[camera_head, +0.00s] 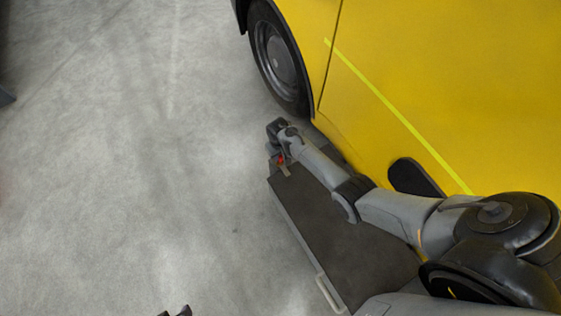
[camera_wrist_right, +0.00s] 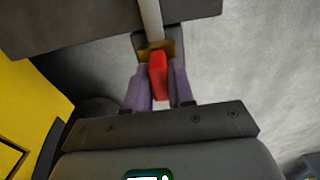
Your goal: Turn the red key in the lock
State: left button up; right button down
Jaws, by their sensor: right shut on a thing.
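The red key (camera_wrist_right: 158,75) stands between the two purple-grey fingers of my right gripper (camera_wrist_right: 164,88) in the right wrist view. The gripper is shut on it. The key's far end meets a brass-coloured lock (camera_wrist_right: 166,48); how deep it sits in the lock is hidden.
The dark panel (camera_head: 320,238) lies under my right arm and has a pale handle (camera_head: 329,294) near its lower end. A yellow vehicle (camera_head: 440,80) with a black wheel (camera_head: 280,60) stands close behind the arm. The grey floor (camera_head: 120,170) at left is largely clear.

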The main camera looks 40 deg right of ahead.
jog(key=n, duration=0.2)
jog(key=shift+n+p, duration=0.3)
jog(key=shift+p, duration=0.1)
jog(key=n, duration=0.3)
jog(key=shift+d+r+n, duration=0.1)
jog(key=shift+n, duration=0.2)
jog(key=n, duration=0.3)
jog(key=shift+n, duration=0.8)
